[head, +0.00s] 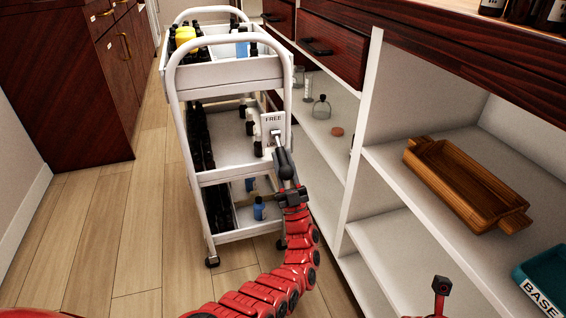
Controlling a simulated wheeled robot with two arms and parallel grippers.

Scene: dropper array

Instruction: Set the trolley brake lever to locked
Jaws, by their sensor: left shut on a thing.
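The white trolley (226,75) stands on the wood floor beside the shelves. Its brake plate (273,121) is on the near right post and reads "FREE" at the top. A lower label on the plate is mostly hidden. The brake lever (277,139) runs down from the plate, tilted slightly right, its lower end at my left gripper (286,168). My left gripper is shut on the lever and hides its end. A red part with a black end at the bottom right seems to be my right arm (441,287); its jaws cannot be made out.
Bottles stand on the trolley's decks, including a blue-capped bottle (259,208) low down. Open shelves (398,164) on the right hold a wooden tray (465,184) and a teal "BASE" bin (545,285). The floor (110,225) left of the trolley is clear.

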